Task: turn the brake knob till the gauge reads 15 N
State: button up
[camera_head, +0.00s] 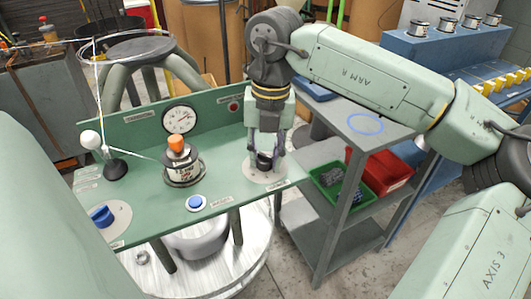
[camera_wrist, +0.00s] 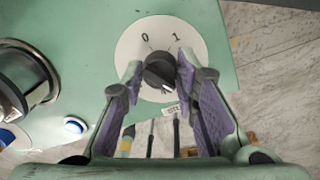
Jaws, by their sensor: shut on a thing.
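My gripper (camera_head: 266,150) is at the right end of the green panel bench (camera_head: 135,205). In the wrist view my gripper (camera_wrist: 160,76) has one purple-padded finger on each side of a black knob (camera_wrist: 159,72) and is shut on it. The knob sits on a round pale plate (camera_wrist: 136,48) marked 0 and 1. A blue knob (camera_head: 101,215) sits on another round plate at the bench's left front. I cannot read the labels to tell which is the brake knob. The gauge (camera_head: 180,120) is a white dial at the back; its reading is too small to tell.
A spool with an orange cap (camera_head: 182,168) and a blue button (camera_head: 195,202) are on the bench between the knobs. A white ball-topped post (camera_head: 90,140) stands at left. A grey cart (camera_head: 335,235) with green (camera_head: 330,196) and red bins (camera_head: 385,175) stands close at right.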

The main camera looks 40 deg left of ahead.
grip_shut()
jog(key=shift+n, duration=0.4)
jog(key=n+b, duration=0.1)
jog(key=n, duration=0.2)
jog(key=shift+n, duration=0.3)
jog(key=n, duration=0.5)
jog(key=shift+w+n, duration=0.1)
jog(key=shift+n, duration=0.2)
jog(key=o, duration=0.6)
grip_release()
jog(key=shift+o, duration=0.2)
